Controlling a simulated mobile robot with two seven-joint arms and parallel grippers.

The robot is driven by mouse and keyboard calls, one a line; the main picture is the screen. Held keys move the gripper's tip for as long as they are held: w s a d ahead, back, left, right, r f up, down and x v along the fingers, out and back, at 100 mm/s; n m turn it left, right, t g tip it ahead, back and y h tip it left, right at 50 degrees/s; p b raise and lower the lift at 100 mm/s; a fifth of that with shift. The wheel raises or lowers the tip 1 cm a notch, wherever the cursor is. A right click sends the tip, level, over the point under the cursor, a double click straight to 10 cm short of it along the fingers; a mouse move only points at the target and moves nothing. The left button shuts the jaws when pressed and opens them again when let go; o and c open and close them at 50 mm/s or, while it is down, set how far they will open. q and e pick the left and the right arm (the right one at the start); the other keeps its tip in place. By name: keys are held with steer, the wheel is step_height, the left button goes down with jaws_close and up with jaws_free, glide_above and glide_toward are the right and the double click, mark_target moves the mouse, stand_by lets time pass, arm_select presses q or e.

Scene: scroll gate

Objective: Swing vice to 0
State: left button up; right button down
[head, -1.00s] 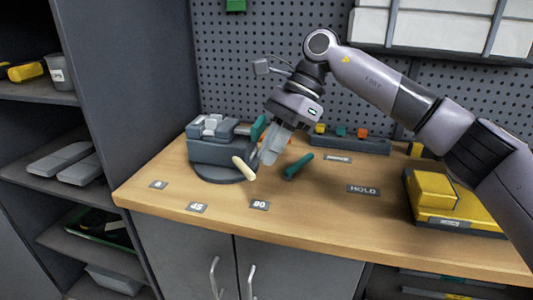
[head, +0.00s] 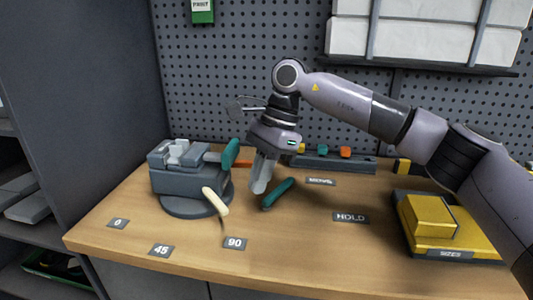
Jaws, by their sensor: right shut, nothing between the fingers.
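The grey vice (head: 177,183) sits on a round base at the left of the wooden bench in the head view. A teal piece (head: 230,153) stands at its right end. A cream handle (head: 215,201) sticks out at its front right, its tip towards the "90" label (head: 235,243). The "45" label (head: 161,250) and "0" label (head: 118,223) lie further left. My right gripper (head: 260,186) is shut and empty, pointing down, to the right of the cream handle and apart from it. My left gripper is out of view.
A teal-handled object (head: 277,193) lies just right of my right gripper. A yellow block (head: 430,218) stands at the right beyond the "HOLD" label (head: 350,217). A grey rack (head: 335,163) stands along the pegboard. The front middle of the bench is clear.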

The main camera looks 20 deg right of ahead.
steer(key=a, duration=0.2)
steer(key=a+f, duration=0.1)
steer(key=shift+s+a+f, duration=0.1)
steer(key=shift+s+a, duration=0.1)
steer(key=shift+s, duration=0.15)
steer(key=shift+s+a+f+p, duration=0.1)
steer(key=shift+a+p, duration=0.2)
steer(key=shift+a, duration=0.25)
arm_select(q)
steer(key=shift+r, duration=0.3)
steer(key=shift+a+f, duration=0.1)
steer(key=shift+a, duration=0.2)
arm_select(e)
steer(key=shift+a, duration=0.15)
steer(key=shift+s+a, duration=0.1)
steer(key=shift+a, duration=0.05)
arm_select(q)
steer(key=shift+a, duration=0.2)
arm_select(e)
steer(key=shift+m, duration=0.3)
